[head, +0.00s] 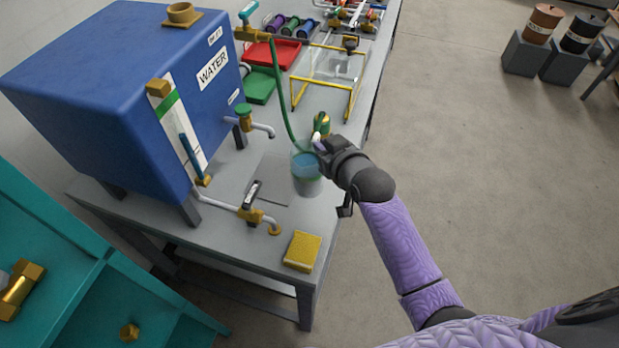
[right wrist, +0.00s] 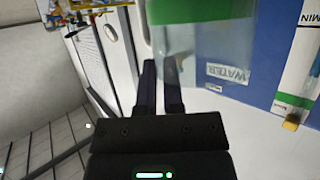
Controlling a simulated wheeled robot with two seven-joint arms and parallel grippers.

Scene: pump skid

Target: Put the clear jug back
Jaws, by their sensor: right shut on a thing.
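The clear jug (head: 306,178) holds bluish liquid. In the head view it is near the right edge of the grey bench, in front of the blue water tank. My right gripper (head: 325,158) is shut on the jug from the right side, and the wrist hides part of it. In the right wrist view the clear jug (right wrist: 205,45) shows large and close, with a green band, and my right gripper's fingers (right wrist: 160,85) meet its side. I cannot tell whether the jug touches the bench. My left gripper is not in view.
The blue tank (head: 120,70) stands left, with a green-handled tap (head: 245,115) and a lower valve pipe (head: 252,212). A yellow-framed clear stand (head: 328,75) is behind.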

